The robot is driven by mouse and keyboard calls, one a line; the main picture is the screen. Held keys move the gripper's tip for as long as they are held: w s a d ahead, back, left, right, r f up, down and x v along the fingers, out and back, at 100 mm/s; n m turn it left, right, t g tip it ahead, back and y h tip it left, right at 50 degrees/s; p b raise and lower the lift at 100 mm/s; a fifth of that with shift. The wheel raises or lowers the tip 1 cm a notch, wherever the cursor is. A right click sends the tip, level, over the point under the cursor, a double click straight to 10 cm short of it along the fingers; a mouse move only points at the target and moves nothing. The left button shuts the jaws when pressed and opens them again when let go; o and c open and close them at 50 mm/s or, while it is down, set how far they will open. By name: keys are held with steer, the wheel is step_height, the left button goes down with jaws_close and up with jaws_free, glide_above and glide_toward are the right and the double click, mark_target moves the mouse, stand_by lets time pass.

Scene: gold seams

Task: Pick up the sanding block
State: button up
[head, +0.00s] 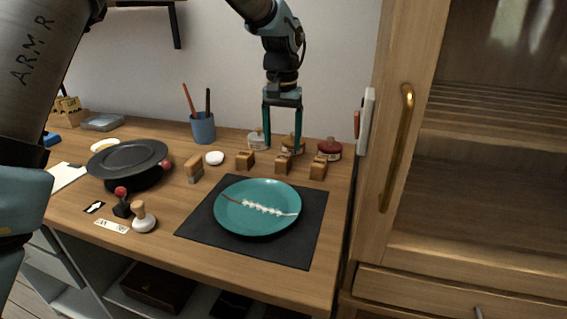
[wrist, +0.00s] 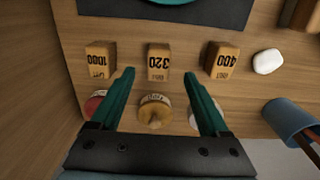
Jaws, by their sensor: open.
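Three small wooden blocks stand in a row behind the dark mat. In the wrist view they are marked 1000 (wrist: 100,60), 320 (wrist: 158,62) and 400 (wrist: 221,60). In the head view the 320 block (head: 283,163) is the middle one, with the 400 block (head: 245,160) to its left and the 1000 block (head: 318,171) to its right. A wooden block with a grey lower part (head: 194,169) stands further left. My gripper (head: 283,148) is open and empty, pointing down near the row. In the wrist view the 320 block shows between its fingers.
Jars with red (head: 329,149), amber (head: 293,144) and pale (head: 257,140) tops stand behind the blocks, close to my fingers. A teal plate (head: 257,220) with a white seam lies on the mat (head: 200,228). A blue cup (head: 203,128) holds tools. A tall cabinet (head: 395,160) stands right.

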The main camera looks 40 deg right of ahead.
mark_target(283, 156)
steer(key=shift+s+f+p, duration=0.1)
steer(key=shift+f+p, duration=0.6)
steer(key=shift+f, duration=2.25)
jaws_close()
